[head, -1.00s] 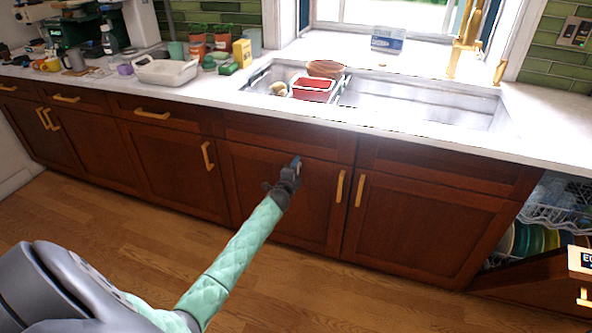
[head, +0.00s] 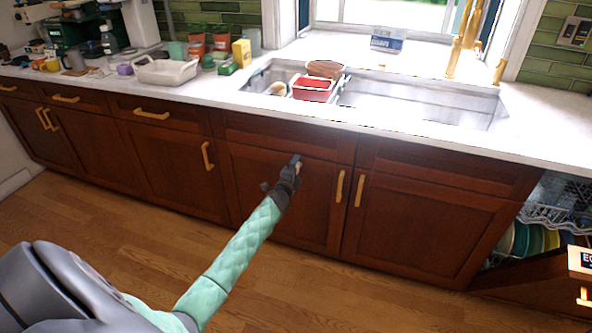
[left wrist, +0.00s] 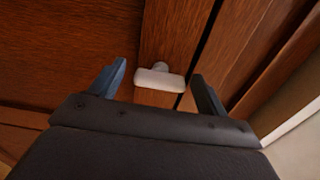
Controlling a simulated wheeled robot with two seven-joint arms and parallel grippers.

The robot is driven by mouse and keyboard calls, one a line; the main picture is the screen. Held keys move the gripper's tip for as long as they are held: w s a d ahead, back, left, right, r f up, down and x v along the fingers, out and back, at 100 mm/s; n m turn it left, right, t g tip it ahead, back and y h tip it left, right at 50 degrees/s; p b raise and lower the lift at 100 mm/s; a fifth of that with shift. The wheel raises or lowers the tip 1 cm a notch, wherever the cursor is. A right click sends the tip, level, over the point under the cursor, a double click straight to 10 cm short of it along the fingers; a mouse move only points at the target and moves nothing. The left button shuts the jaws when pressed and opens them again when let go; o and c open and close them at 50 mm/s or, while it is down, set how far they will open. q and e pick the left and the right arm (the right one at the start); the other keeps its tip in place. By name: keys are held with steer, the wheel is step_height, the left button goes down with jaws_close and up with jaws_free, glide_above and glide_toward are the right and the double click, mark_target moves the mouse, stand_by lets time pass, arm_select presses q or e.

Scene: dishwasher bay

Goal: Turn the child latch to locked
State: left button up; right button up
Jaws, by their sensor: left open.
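The child latch (left wrist: 160,79) is a small white bar on a round stub, mounted on the brown wood of the cabinet front. In the left wrist view its bar lies across the picture, between the two fingers. My left gripper (left wrist: 160,74) is open, with one finger on each side of the latch and a gap showing on the left. I cannot tell whether the right finger touches it. In the head view my left gripper (head: 296,163) is at the upper part of the cabinet door under the sink, and it mostly hides the latch. My right gripper is out of view.
Gold vertical handles (head: 340,186) stand on the doors just right of my gripper. The counter edge (head: 330,120) overhangs above. An open dishwasher with plates (head: 522,240) is at the far right. The floor (head: 110,240) in front is clear.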

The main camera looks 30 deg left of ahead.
arm_select(q)
steer(key=v, duration=0.7)
steer(key=shift+s, duration=0.2)
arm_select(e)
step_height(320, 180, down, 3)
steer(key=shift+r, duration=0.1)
arm_select(q)
steer(key=shift+d, duration=0.1)
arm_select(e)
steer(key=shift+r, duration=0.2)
